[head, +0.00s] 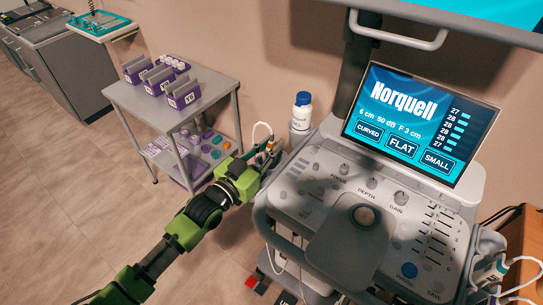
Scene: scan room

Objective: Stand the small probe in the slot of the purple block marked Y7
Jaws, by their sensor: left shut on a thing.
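Three purple blocks with grey upright plates stand in a row on the top shelf of the grey cart, up and left of the gripper: a far one (134,75), a middle one (154,88) and a near one (184,101). Their white labels are too small to read surely. My right gripper is out of view.
The grey cart (205,101) has bare shelf around the blocks, with white-capped bottles (174,64) behind them. A blue-capped bottle (301,112) stands on the console's left edge (283,168). Other probes (495,271) hang at the console's right. Open floor lies left.

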